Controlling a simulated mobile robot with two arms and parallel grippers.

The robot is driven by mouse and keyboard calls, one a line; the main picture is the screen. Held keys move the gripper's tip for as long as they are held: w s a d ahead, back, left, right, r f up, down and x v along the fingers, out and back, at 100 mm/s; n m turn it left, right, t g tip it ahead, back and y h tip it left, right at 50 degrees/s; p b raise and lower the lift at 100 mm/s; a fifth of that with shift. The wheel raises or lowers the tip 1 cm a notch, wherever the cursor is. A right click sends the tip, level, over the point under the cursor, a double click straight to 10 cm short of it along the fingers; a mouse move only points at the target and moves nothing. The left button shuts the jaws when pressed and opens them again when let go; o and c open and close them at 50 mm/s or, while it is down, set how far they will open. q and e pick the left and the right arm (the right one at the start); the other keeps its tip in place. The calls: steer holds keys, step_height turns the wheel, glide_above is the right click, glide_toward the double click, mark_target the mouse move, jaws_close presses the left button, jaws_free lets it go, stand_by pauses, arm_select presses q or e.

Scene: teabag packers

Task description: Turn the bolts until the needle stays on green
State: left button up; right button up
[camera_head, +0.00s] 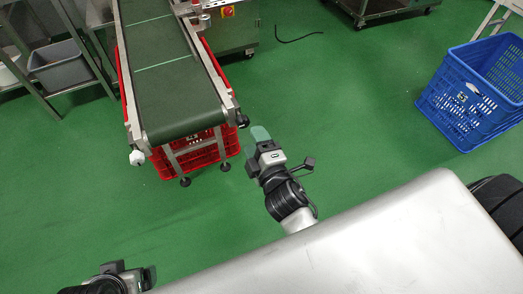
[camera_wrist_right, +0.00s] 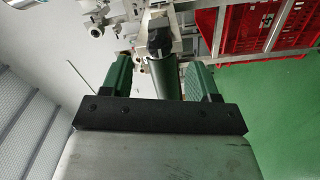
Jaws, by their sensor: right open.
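The conveyor (camera_head: 165,85) has a dark green belt in a metal frame. At its near end are a white knob-like bolt end (camera_head: 137,157) on the left corner and a dark one (camera_head: 242,121) on the right corner. My right gripper (camera_head: 257,136) is open just beside the right corner. In the right wrist view a dark bolt head (camera_wrist_right: 160,43) shows beyond and between the two green fingers of my right gripper (camera_wrist_right: 159,78); contact is not visible. My left gripper (camera_head: 125,278) is partly cut off at the bottom left, its opening unclear. No needle or gauge is visible.
A red crate (camera_head: 200,158) stands under the conveyor's near end. A blue crate (camera_head: 470,125) is on the floor at the right. A metal rack with a grey bin (camera_head: 62,72) stands at the left. Green floor (camera_head: 340,110) is clear between the conveyor and blue crate.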

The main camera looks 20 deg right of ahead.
steer(key=s, duration=0.4)
steer(key=shift+s, duration=0.1)
steer(key=shift+d, duration=0.1)
stand_by(0.3)
